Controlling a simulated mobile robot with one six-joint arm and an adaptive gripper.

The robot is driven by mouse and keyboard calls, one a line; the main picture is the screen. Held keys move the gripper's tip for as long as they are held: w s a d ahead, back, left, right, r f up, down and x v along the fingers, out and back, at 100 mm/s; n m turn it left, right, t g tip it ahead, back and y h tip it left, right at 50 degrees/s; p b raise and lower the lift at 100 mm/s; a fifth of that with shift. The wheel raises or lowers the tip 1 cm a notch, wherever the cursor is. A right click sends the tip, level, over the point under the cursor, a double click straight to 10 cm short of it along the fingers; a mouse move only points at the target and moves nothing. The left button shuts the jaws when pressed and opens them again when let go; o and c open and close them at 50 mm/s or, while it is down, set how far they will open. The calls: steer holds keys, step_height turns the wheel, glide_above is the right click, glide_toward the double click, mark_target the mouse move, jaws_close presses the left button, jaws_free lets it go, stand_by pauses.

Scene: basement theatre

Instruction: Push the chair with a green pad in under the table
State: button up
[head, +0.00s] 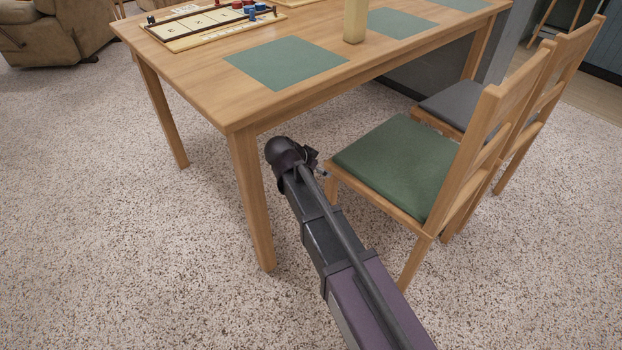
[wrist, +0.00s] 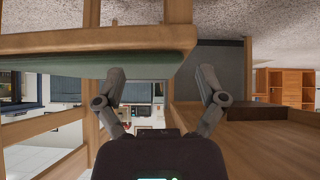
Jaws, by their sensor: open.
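The chair with a green pad (head: 400,165) stands upright on the carpet at the right side of the wooden table (head: 195,75). Its backrest faces away from the table, and its seat is largely out from under the tabletop. My gripper (head: 314,162) is low, between the near table leg and the seat's near front corner; its fingers are small and partly hidden there. In the wrist view, which looks upside down, my gripper (wrist: 160,72) is open with nothing between its fingers. The chair's green pad (wrist: 85,68) and wooden frame lie close by the left finger; contact cannot be told.
A second chair with a grey pad (head: 450,105) stands just beyond the green one. The near table leg (head: 252,200) is close to my arm. A board game (head: 205,25), green mats and a pale block (head: 356,18) are on the table. Carpet is clear at left.

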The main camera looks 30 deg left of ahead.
steer(key=shift+s+a+f+b, duration=0.1)
steer(key=shift+a+f+b, duration=0.25)
steer(key=shift+a+f, duration=0.25)
steer(key=shift+a+f+b, duration=0.3)
steer(key=shift+a+f, duration=0.05)
steer(key=shift+a, duration=0.45)
steer(key=shift+f, duration=0.1)
steer(key=b+x, duration=0.9)
steer(key=x, duration=0.4)
steer(key=shift+w+b, duration=0.4)
steer(key=shift+w, duration=0.05)
jaws_close()
